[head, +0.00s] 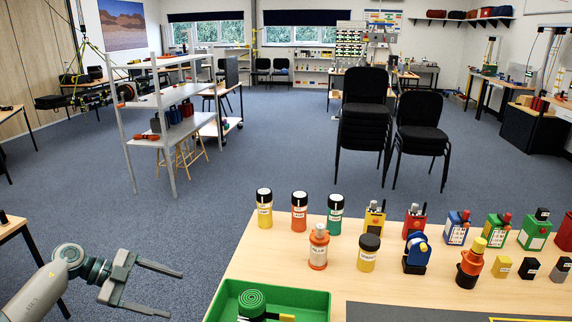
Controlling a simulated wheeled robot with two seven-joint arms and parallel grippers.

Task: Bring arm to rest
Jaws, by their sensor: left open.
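My left gripper (154,289) is at the lower left of the head view, its arm coming in from the left edge. Its two fingers are spread apart with nothing between them. It hangs over the blue carpet, left of the wooden table (262,262) and apart from it. My right gripper is not in view.
The wooden table holds several bottles, coloured devices and small blocks. A green tray (222,297) with a coiled green strap (252,303) sits at its near left corner. A grey shelf rack (168,98) and stacked black chairs (364,115) stand farther back. Open carpet lies between.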

